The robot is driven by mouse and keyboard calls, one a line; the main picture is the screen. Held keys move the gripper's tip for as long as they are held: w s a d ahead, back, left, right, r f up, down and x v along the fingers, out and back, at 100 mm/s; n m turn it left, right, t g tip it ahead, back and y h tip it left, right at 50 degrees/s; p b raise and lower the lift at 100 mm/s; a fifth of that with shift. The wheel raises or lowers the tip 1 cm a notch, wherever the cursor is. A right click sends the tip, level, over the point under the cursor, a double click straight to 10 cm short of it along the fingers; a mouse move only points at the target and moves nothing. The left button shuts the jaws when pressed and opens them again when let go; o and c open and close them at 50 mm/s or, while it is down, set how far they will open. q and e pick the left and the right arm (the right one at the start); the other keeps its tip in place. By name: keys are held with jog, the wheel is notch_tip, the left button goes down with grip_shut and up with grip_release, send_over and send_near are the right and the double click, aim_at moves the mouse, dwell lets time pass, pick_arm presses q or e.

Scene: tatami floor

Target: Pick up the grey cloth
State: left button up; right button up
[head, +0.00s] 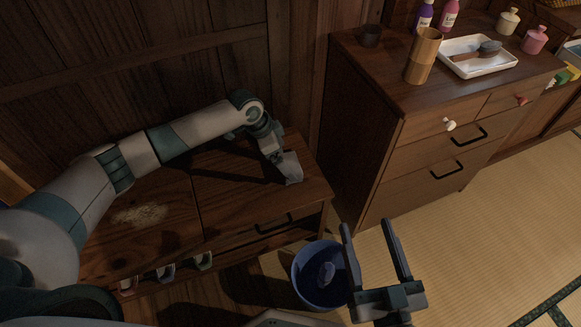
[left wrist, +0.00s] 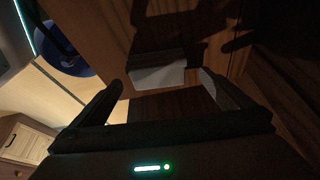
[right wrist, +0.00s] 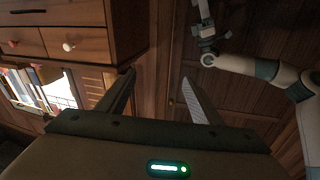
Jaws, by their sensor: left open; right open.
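The grey cloth (head: 291,168) lies on the right part of the low wooden cabinet top, near its right edge. My left gripper (head: 276,158) is right at the cloth, its fingers partly hidden by the wrist in the head view. In the left wrist view the cloth (left wrist: 158,77) shows pale between the two open fingertips, and the fingers are not closed on it. My right gripper (head: 366,227) is open and empty, above the floor near the blue bucket; its open fingers also show in the right wrist view (right wrist: 158,77).
A blue bucket (head: 302,272) stands on the floor in front of the low cabinet (head: 222,205). A taller chest (head: 379,130) on the right bears a wooden cup (head: 422,56), a white tray (head: 449,61) and several bottles and jars. The tatami (head: 480,245) at the right is clear.

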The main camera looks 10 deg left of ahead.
aim_at(290, 163)
pick_arm(q)
jog(key=b+x, duration=0.1)
jog(key=x, duration=0.2)
jog(key=shift+s+d+f, duration=0.1)
jog(key=shift+d+f, duration=0.1)
jog(key=shift+d, duration=0.1)
jog(key=shift+d+f, duration=0.2)
jog(key=shift+f, duration=0.3)
pick_arm(e)
jog(key=shift+s+a+r+t+y, duration=0.1)
jog(key=shift+s+r+t+y, duration=0.15)
jog(key=shift+r+t, duration=0.4)
jog(key=shift+s+a+r+t+y, duration=0.15)
jog(key=shift+s+r+t, duration=0.2)
jog(key=shift+r, duration=0.6)
jog(key=shift+s+d+r+t+y, duration=0.1)
jog(key=shift+s+r+t+y, duration=0.1)
jog(key=shift+r+t, duration=0.45)
jog(key=shift+r, duration=0.15)
pick_arm(q)
jog(key=c, duration=1)
